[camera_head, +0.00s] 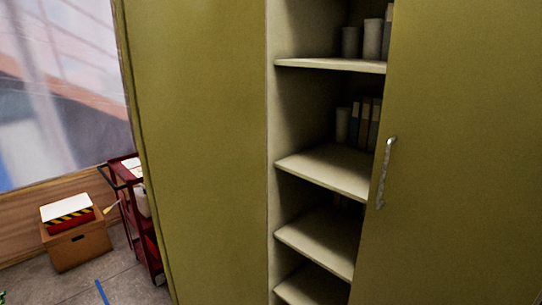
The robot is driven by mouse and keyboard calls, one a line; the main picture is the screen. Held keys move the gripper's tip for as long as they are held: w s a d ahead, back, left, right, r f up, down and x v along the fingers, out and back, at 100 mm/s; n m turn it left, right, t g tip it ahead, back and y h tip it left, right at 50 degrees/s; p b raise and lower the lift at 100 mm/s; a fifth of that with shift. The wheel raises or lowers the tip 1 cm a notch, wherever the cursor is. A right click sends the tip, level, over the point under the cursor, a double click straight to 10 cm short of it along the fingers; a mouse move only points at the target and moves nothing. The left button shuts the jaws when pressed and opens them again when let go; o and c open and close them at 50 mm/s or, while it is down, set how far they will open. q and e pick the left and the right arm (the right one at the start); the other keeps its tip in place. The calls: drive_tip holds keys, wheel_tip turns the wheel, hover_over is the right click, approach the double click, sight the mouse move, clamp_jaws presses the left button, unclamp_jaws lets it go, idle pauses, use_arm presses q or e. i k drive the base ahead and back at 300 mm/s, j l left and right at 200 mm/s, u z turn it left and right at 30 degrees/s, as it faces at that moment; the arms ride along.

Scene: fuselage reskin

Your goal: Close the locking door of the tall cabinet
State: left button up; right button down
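The tall cabinet (270,150) fills the middle and right of the view, with olive-yellow outer faces. Its right door (460,150) stands partly across the front and carries a vertical metal handle (386,172) near its left edge. A tall opening between this door and the left yellow panel (205,150) shows pale shelves (328,170). Whether the left panel is a door or the cabinet's side, I cannot tell. Neither of my grippers is in view.
Several canisters (350,42) and books (365,123) stand on the upper shelves. At left, a red cart (140,215) stands close to the cabinet.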

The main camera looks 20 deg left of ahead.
sight(194, 70)
drive_tip(key=j+z, duration=0.5)
drive_tip(key=z, duration=0.2)
drive_tip(key=j+z, duration=0.15)
drive_tip(key=j, duration=0.4)
drive_tip(key=k+j+z, duration=0.1)
drive_tip(key=j, duration=0.4)
drive_tip(key=j+z, duration=0.15)
drive_tip(key=j, duration=0.4)
drive_tip(key=k+j+z, duration=0.1)
drive_tip(key=j, duration=0.45)
drive_tip(key=k+j, duration=0.1)
drive_tip(key=j, duration=0.3)
drive_tip(key=k+j, duration=0.1)
drive_tip(key=j, duration=0.3)
drive_tip(key=k+j+z, duration=0.1)
drive_tip(key=j, duration=0.35)
drive_tip(key=k+j, duration=0.1)
drive_tip(key=j, duration=0.3)
drive_tip(key=k+j, duration=0.1)
drive_tip(key=j, duration=0.3)
